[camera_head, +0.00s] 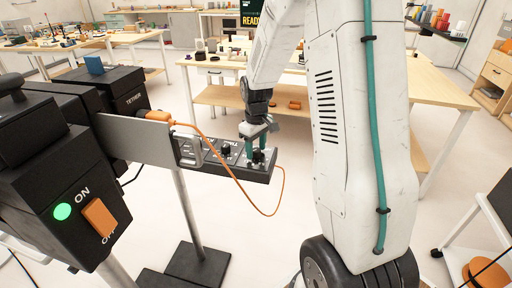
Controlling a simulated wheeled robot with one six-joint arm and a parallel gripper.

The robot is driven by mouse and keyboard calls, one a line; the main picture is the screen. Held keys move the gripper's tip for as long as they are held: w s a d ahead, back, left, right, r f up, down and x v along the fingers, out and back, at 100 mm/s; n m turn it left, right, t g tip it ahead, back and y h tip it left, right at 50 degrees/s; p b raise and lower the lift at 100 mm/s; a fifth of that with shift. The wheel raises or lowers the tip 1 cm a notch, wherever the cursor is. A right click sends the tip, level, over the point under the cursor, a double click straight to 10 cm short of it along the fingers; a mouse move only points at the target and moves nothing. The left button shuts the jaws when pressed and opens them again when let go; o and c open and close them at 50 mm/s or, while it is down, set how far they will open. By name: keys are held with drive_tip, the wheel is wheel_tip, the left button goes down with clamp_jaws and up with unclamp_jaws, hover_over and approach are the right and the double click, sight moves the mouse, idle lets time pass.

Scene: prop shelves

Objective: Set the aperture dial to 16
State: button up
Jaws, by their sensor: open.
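A dark control panel (236,172) sticks out to the right from the black equipment, with small white markings too small to read. A black knob (226,150) stands on it. Another dark knob (258,157) is near the panel's right end. I cannot read which one is the aperture dial or what value it is set to. My gripper (257,150) points down over the right-end knob, its teal fingers apart on either side of it. Whether the fingers touch the knob cannot be told.
An orange cable (237,180) loops from the equipment over the panel and hangs below it. A black box (62,195) with a green light and orange switch stands at left. A wooden table (410,88) stands behind. White floor is open beyond the panel's stand.

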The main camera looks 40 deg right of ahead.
drive_tip(key=c, duration=1)
drive_tip(key=shift+m, duration=0.4)
drive_tip(key=m, duration=0.3)
drive_tip(key=shift+m, duration=2)
drive_tip(key=o, duration=1)
